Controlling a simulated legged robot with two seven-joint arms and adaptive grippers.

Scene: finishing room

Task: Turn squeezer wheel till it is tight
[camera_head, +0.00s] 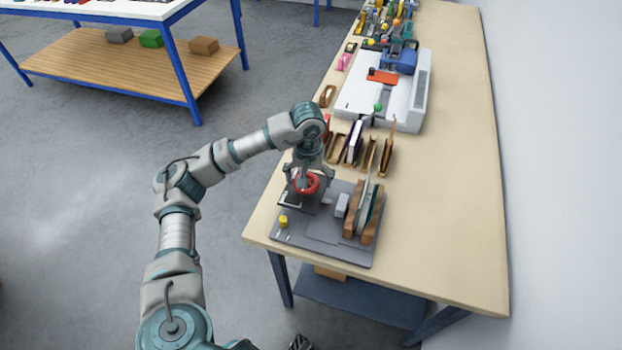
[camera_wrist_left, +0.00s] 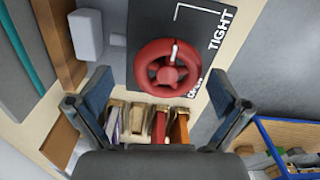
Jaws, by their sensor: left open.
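The squeezer wheel is a red handwheel (camera_head: 307,184) with a pale mark on its rim, on a grey base plate (camera_head: 320,256) at the near end of the bench. In the left wrist view the wheel (camera_wrist_left: 169,68) lies on a dark panel (camera_wrist_left: 203,17) lettered "TIGHT", with another word partly hidden by the wheel. The pale mark sits at the wheel's top there, short of the "TIGHT" lettering. My left gripper (camera_head: 308,178) is over the wheel, and its open fingers (camera_wrist_left: 165,100) stand either side of it with visible gaps.
A wooden press (camera_head: 363,212) holding upright sheets stands right of the wheel. A yellow knob (camera_head: 283,221) is at the plate's near left. Upright wooden pieces (camera_head: 387,150) and a white machine (camera_head: 392,92) stand behind. The bench's right side (camera_head: 450,200) is clear.

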